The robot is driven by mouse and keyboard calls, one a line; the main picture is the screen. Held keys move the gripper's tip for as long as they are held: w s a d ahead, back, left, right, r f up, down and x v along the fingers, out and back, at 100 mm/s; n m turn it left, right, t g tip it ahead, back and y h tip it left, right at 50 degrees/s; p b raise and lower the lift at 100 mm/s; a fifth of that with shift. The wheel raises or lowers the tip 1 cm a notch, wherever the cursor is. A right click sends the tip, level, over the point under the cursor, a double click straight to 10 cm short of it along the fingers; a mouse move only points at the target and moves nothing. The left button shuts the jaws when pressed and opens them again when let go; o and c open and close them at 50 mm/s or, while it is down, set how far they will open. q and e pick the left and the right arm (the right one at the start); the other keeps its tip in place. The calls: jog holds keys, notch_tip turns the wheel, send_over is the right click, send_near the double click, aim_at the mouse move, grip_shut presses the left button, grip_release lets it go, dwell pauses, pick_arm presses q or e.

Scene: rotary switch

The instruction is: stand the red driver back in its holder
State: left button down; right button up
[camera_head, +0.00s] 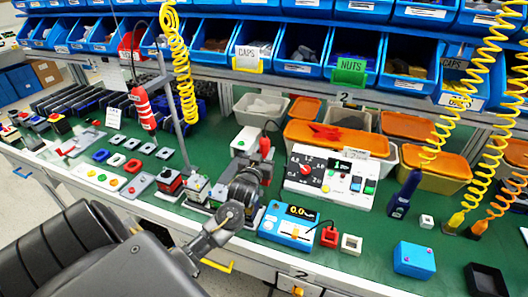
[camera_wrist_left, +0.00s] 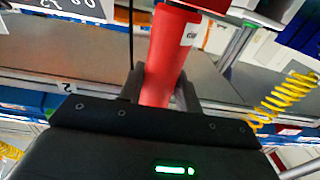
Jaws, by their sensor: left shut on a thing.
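My left gripper (camera_head: 262,166) reaches over the middle of the bench and is shut on the red driver (camera_head: 265,147). In the left wrist view the driver (camera_wrist_left: 167,55) is a red cylinder with a white label, between the two dark fingers (camera_wrist_left: 165,92). It is held clear of the bench. Its far end runs out of the top of that view, and my gripper hides much of it in the head view. I cannot tell for sure which fixture is its holder. My right gripper is not in view.
A grey post (camera_head: 171,85) stands left of my gripper, with another red tool (camera_head: 143,108) hanging beside it. A white panel with a red dial (camera_head: 306,168) stands close right. A blue meter (camera_head: 288,225) lies in front. Yellow coiled cords (camera_head: 180,65) hang down.

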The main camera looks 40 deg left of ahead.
aim_at(263, 147)
pick_arm(q)
jog(key=shift+f, duration=0.25)
dwell(0.6)
jog(key=c, duration=0.9)
grip_release()
jog(key=shift+f, duration=0.1)
jog(key=shift+r, duration=0.45)
notch_tip(263, 147, up, 3)
jog(key=shift+s+d+f, duration=0.1)
jog(key=shift+s+d, duration=0.05)
jog(key=s+d+r, duration=0.1)
jog(key=s+r, duration=0.1)
jog(key=r, duration=0.1)
jog(key=s+d+r, duration=0.1)
jog(key=r, duration=0.1)
jog(key=shift+s+d+r, duration=0.1)
jog(key=shift+s+d, duration=0.15)
jog(key=shift+d, duration=0.1)
jog(key=s+d+r, duration=0.4)
jog(key=s+d, duration=0.1)
jog(key=s, duration=0.2)
jog(key=shift+s+d+r, duration=0.15)
jog(key=shift+s+d, duration=0.05)
jog(key=shift+d, duration=0.1)
